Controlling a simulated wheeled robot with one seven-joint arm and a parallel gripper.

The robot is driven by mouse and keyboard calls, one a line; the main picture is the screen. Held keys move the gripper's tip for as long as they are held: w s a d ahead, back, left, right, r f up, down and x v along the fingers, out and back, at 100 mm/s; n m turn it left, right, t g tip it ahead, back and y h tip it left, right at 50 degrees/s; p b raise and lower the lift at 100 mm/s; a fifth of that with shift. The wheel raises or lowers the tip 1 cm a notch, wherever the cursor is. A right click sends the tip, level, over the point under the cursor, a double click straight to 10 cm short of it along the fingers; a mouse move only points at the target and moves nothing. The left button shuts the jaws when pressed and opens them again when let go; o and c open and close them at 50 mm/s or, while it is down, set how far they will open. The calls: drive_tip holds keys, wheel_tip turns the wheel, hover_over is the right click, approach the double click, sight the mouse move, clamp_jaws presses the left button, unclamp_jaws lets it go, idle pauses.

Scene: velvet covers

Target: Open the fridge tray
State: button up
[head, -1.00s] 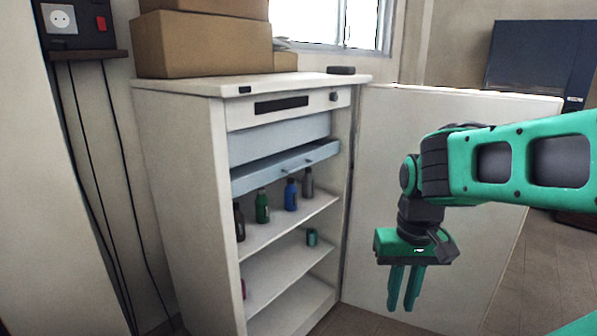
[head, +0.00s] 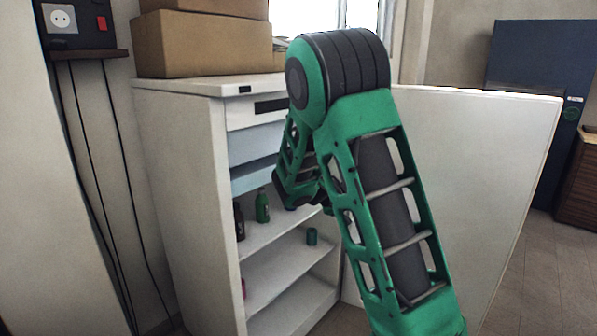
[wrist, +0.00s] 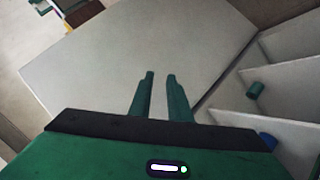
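The white fridge (head: 185,180) stands with its door (head: 480,190) swung wide open to the right. The pale blue fridge tray (head: 252,178) sits in the upper part, above the bottle shelf. My arm hides its right part, so I cannot tell how far out it sits now. My gripper is hidden behind my arm in the head view. In the wrist view my gripper (wrist: 160,75) has its two green fingers apart with nothing between them. The inner face of the door (wrist: 130,55) lies beyond the fingers, and the shelves are at the right.
A dark bottle (head: 239,222) and a green bottle (head: 262,206) stand on the shelf below the tray. A teal can (head: 312,236) is on a lower shelf and also shows in the wrist view (wrist: 254,90). Cardboard boxes (head: 205,45) sit on the fridge top.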

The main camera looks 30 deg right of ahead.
drive_tip(key=w+a+r+n+t+h, duration=0.15)
drive_tip(key=w+a+n+t, duration=0.4)
drive_tip(key=w, duration=0.55)
drive_tip(key=w+a+r+n+t+h, duration=0.1)
drive_tip(key=w+a+n+t+h, duration=0.2)
drive_tip(key=w+a+t, duration=0.5)
drive_tip(key=w+d, duration=0.2)
drive_tip(key=w, duration=0.1)
drive_tip(key=w+d+r+g, duration=0.1)
drive_tip(key=w+d, duration=0.1)
drive_tip(key=w, duration=0.1)
drive_tip(key=w+d+r+g, duration=0.1)
drive_tip(key=w+d, duration=0.1)
drive_tip(key=w, duration=0.1)
drive_tip(key=shift+w+d+r, duration=0.2)
drive_tip(key=shift+d, duration=0.15)
